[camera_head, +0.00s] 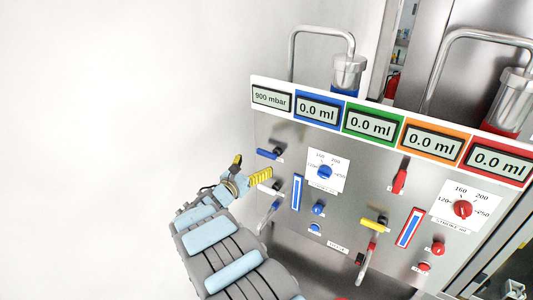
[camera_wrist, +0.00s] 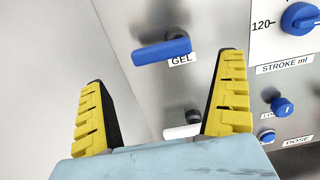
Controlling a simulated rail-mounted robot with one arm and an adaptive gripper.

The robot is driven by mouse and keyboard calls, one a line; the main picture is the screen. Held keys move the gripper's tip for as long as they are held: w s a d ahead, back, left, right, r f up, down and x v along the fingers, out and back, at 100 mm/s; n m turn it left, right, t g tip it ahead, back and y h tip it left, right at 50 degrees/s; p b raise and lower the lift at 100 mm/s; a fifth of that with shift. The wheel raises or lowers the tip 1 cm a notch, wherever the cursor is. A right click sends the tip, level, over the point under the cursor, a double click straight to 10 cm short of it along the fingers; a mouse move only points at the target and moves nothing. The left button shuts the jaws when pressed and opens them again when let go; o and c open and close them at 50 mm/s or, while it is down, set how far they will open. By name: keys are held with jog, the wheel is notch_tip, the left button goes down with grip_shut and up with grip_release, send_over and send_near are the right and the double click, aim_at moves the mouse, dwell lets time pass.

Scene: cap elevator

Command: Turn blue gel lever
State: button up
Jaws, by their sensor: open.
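The blue gel lever (camera_wrist: 161,51) sticks out from the metal panel above a "GEL" label in the wrist view. It points to the left, close to horizontal. In the head view the blue gel lever (camera_head: 270,153) sits at the panel's upper left, below the displays. My gripper (camera_wrist: 163,95) is open and empty, with its yellow fingers spread wide below the lever in the wrist view. In the head view my gripper (camera_head: 250,168) is just left of and below the lever, apart from it. Part of it is hidden by my own arm.
A yellow lever (camera_head: 374,224) and red lever (camera_head: 400,181) are farther right. The space left of the panel is free.

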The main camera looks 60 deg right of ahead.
aim_at(265, 155)
jog(key=shift+s+d, duration=0.15)
jog(key=shift+d, duration=0.75)
jog(key=shift+d+f, duration=0.15)
jog(key=shift+d, duration=0.65)
jog(key=shift+d+r, duration=0.2)
jog(key=shift+d, duration=0.45)
jog(key=shift+d+f+b, duration=0.3)
jog(key=shift+d+b, duration=0.15)
jog(key=shift+d, duration=0.25)
jog(key=shift+s+d+r+b, duration=0.1)
jog(key=shift+d+r+b, duration=0.15)
jog(key=shift+d+b, duration=0.35)
jog(key=shift+d, duration=0.15)
jog(key=c, duration=1)
